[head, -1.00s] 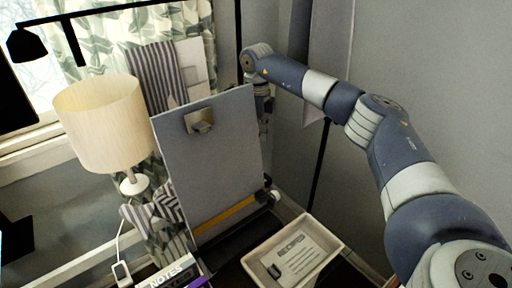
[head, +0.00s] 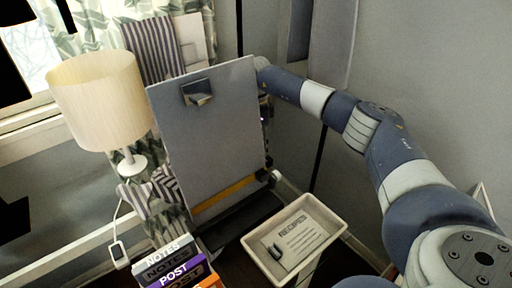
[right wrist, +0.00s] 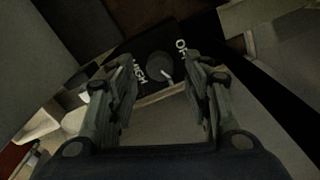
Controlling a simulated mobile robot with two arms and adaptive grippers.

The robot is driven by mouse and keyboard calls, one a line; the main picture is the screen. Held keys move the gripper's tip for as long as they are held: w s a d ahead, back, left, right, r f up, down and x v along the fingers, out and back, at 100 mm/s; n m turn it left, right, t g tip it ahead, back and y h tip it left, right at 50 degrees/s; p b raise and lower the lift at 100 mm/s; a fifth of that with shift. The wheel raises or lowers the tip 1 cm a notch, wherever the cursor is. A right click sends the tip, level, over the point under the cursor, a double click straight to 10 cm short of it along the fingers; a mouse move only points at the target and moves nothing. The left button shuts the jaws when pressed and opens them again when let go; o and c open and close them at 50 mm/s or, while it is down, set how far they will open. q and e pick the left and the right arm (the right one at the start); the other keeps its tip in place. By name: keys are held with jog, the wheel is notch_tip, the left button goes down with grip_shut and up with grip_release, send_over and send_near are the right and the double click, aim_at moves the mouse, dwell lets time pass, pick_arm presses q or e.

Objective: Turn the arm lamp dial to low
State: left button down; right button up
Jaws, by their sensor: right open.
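The dark round dial (right wrist: 160,65) shows in the right wrist view on a black panel. A "HIGH" label is on its left and an "OF..." label, partly covered by a finger, on its right. A pale pointer mark sits at its lower right edge; no "LOW" label is readable. My right gripper (right wrist: 162,74) is open, with a finger on each side of the dial in the picture; I cannot tell whether either touches it. In the head view the right gripper is hidden behind the grey upright board (head: 210,135). My left gripper is not in view.
A cream-shaded table lamp (head: 98,100) stands left of the board. A pale tray (head: 331,238) with a labelled sheet lies in front, beside several stacked books (head: 165,262). A grey wall (head: 430,70) is at right. Black shapes at the left edge are cut off.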

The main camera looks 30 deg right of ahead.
jog(key=shift+f, duration=1)
jog(key=shift+c, duration=0.2)
jog(key=c, duration=1)
jog(key=shift+m+p, duration=0.6)
jog(key=shift+m, duration=1.7)
jog(key=shift+c, duration=0.2)
jog(key=o, duration=1.1)
jog(key=shift+r, duration=0.1)
